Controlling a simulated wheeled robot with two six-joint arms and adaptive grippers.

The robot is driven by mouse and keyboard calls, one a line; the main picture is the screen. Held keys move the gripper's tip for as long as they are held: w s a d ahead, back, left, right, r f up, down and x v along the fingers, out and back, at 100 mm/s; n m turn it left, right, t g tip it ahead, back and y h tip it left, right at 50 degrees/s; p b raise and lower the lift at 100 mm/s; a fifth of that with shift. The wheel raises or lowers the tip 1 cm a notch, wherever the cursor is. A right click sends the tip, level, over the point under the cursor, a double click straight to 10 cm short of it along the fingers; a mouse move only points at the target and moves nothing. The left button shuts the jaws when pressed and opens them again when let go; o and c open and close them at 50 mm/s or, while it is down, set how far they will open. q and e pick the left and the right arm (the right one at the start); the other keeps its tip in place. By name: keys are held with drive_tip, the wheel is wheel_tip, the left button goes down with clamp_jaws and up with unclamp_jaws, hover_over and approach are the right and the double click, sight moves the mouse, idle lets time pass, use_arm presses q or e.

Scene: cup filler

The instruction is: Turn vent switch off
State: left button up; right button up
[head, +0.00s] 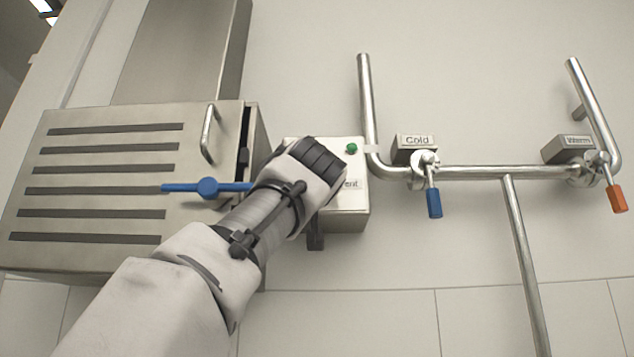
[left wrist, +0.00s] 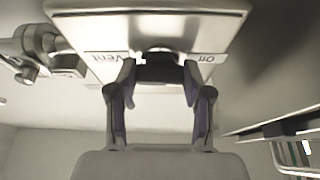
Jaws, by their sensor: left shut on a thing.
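The vent switch box (head: 350,208) is a metal box on the wall with a green light (head: 351,147) at its upper right and a partly covered "Vent" label. In the left wrist view it carries the labels "Vent" and "Off". My left gripper (left wrist: 158,76) is at the front of the box, shut on the dark switch knob (left wrist: 161,66) with a finger on each side. In the head view my left wrist and hand hide the knob and much of the box front. My right gripper is in neither view.
A slotted metal housing (head: 100,155) with a handle (head: 208,135) and a blue lever (head: 208,187) stands left of the box, close to my left arm. Pipes (head: 470,171) with a blue-handled cold valve (head: 433,202) and an orange-handled warm valve (head: 616,198) are to the right.

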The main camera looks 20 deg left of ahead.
use_arm(q)
drive_tip(key=shift+f+n, duration=0.1)
drive_tip(key=shift+n, duration=0.3)
drive_tip(key=o, duration=1.2)
drive_tip(key=shift+c, duration=0.2)
